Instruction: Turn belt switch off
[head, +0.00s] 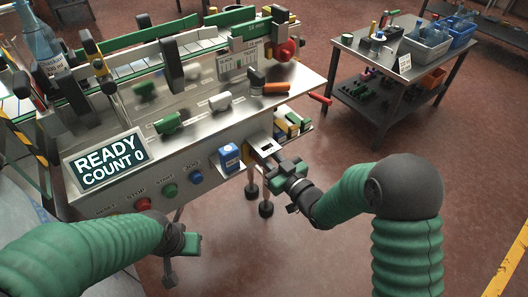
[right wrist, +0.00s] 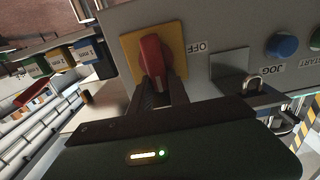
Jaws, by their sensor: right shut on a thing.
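The belt switch is a red handle (right wrist: 152,56) on a yellow plate (right wrist: 178,50) in the right wrist view. An upside-down "OFF" label (right wrist: 199,47) is beside the plate on the grey panel. The handle stands roughly upright in that view and does not point at the label. My right gripper (right wrist: 160,94) is shut on the handle's near end. In the head view my right gripper (head: 270,160) is at the machine's front right, where it hides the red handle. My left gripper (head: 193,243) hangs below the front panel, apart from it; its fingers are not clear.
The panel has a "READY COUNT 0" display (head: 107,160) and red (head: 143,204), green (head: 170,191) and blue (head: 196,177) buttons. A padlock (right wrist: 257,86) hangs beside the switch. A blue box (head: 229,157) is close left of my right gripper. A cart (head: 350,48) stands behind right.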

